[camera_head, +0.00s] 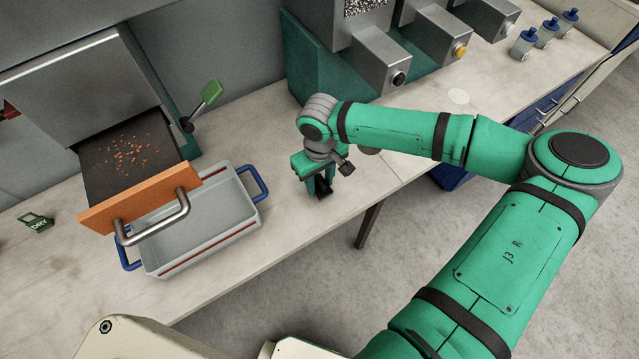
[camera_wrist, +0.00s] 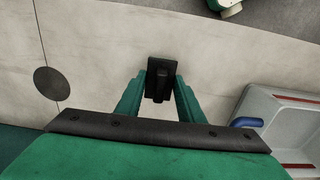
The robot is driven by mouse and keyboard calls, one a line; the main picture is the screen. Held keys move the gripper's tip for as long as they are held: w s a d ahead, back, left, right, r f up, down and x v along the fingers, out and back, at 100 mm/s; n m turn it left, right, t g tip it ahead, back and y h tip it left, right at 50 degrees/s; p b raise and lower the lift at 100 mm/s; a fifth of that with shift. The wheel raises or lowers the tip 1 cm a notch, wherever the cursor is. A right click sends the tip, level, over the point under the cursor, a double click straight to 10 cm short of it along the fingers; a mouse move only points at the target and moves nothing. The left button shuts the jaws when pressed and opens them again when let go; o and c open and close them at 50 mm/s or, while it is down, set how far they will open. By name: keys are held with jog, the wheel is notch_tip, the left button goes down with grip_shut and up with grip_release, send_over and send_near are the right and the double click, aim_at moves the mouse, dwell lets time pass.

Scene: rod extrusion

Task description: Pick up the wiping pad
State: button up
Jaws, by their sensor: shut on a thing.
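The wiping pad (camera_wrist: 159,79) is a small black block, held between the two green fingers in the wrist view. My gripper (camera_head: 321,188) is shut on it above the bench, right of the grey tray. In the head view the pad (camera_head: 323,190) shows as a dark piece at the fingertips. Whether its underside touches the bench top is hard to tell.
A grey tray (camera_head: 246,214) with blue handles stands on the bench (camera_head: 290,243). Grey machines (camera_head: 374,66) stand behind. Blue-lidded jars (camera_head: 524,43) are at the back right. The bench's front edge is close by.

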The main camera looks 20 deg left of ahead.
jog(key=s+d+r, duration=0.4)
jog(key=s+r, duration=0.7)
jog(key=s, duration=0.2)
jog(key=shift+s, duration=0.25)
jog(key=o, duration=0.5)
jog(key=c, duration=0.3)
jog(key=shift+a, duration=0.1)
